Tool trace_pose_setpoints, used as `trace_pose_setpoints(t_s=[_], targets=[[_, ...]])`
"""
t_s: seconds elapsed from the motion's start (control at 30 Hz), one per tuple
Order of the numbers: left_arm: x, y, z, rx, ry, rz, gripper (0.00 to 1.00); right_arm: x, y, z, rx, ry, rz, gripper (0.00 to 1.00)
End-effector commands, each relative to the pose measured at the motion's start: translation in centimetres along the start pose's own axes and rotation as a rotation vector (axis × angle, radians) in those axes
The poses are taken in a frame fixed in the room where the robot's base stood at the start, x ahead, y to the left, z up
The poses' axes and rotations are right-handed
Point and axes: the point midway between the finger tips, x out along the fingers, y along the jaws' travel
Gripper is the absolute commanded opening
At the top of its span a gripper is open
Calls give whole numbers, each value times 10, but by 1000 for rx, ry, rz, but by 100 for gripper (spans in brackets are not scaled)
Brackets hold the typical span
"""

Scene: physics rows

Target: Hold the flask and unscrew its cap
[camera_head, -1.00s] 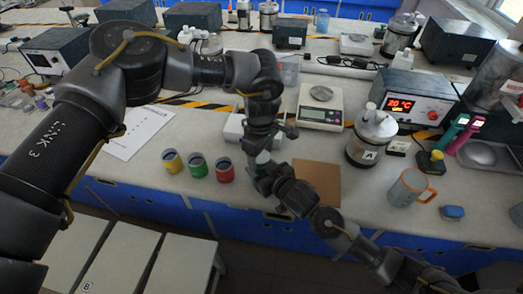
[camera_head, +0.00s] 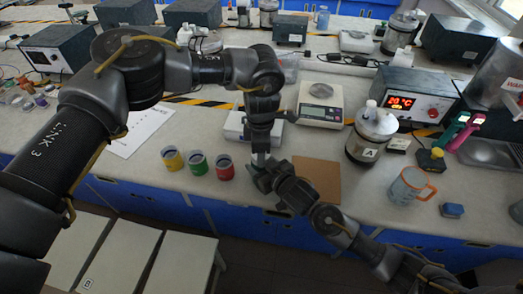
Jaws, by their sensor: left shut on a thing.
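My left gripper (camera_head: 262,148) points down over the bench front, in the middle of the view. It is shut on a small grey thing (camera_head: 261,159), probably the flask, of which only a sliver shows. My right gripper (camera_head: 262,172) reaches up from the lower right and sits just below that thing. It seems to be close to it or touching it; I cannot tell which. Its fingers are too dark and small to show whether they are open. The cap cannot be made out; the grippers hide it.
Yellow (camera_head: 173,159), green (camera_head: 198,164) and red (camera_head: 225,168) cups stand left of the grippers. A brown board (camera_head: 318,180) lies to the right, with a metal canister marked A (camera_head: 372,135) and a mug (camera_head: 408,187) beyond. A balance (camera_head: 320,106) stands behind.

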Motion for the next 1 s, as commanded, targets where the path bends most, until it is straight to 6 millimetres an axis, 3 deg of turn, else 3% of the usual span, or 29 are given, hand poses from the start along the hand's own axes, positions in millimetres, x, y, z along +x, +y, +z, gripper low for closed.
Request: trace_pose_setpoints(t_s=[0.2,0.23,0.4,0.7,1.0], targets=[[0,0,0,2,-1,-1,23,0,0,0,0,1,0,0],[0,0,0,2,-1,0,53,0,0,0,0,1,0,0],[0,-1,0,3,-1,-2,72,0,0,0,1,1,1,0],[-4,-2,1,7,-2,-5,72,0,2,-1,2,0,4,0],[-40,-1,1,6,-2,-1,72,0,1,0,0,-2,2,0]])
